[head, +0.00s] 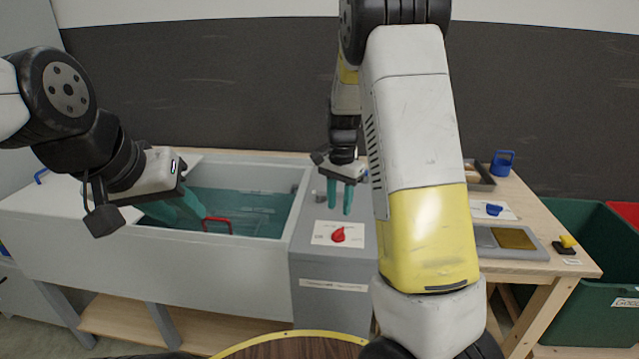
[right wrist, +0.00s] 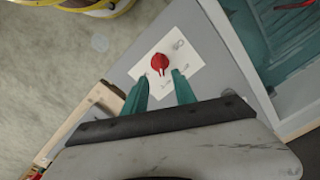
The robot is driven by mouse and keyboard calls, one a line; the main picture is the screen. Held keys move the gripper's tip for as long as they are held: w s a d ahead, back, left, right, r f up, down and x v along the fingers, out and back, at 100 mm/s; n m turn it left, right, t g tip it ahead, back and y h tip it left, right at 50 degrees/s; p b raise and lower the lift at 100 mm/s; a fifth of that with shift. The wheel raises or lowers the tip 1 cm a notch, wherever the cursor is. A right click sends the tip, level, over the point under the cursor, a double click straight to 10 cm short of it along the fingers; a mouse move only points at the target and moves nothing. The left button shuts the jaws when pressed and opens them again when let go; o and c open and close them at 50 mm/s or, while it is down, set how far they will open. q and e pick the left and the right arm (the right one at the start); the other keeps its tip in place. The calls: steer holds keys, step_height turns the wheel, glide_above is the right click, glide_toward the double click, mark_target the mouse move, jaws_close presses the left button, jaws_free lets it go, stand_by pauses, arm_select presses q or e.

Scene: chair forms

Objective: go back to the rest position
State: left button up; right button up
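My right gripper (head: 340,197) hangs with its teal fingers pointing down over the grey panel beside the tank, above a red knob (head: 338,235) on a white label. The right wrist view shows its two fingers (right wrist: 162,88) apart, with nothing between them and the red knob (right wrist: 159,62) beyond the tips. My left gripper (head: 178,212) is at the left, over the front part of the water tank (head: 262,180). Its teal fingers point right and down, and their gap is hard to make out.
A red handle (head: 217,222) shows in the tank. At the right, a wooden table (head: 535,205) holds a blue-handled item (head: 502,163), a blue knob (head: 493,210) and a grey tray (head: 485,252). A green bin (head: 585,300) stands beyond it. A round wooden top (head: 290,348) is at the bottom.

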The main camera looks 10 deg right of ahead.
steer(key=s+a+r+n+t+y, duration=0.1)
steer(key=s+r+n+t+y, duration=0.3)
steer(key=s+r, duration=0.9)
steer(key=s+a+r+n+t+h, duration=0.1)
steer(key=s+r+n, duration=0.4)
steer(key=s, duration=0.7)
steer(key=shift+a+r+n+t+h, duration=0.2)
steer(key=shift+n+t+h, duration=0.2)
steer(key=shift+t, duration=0.2)
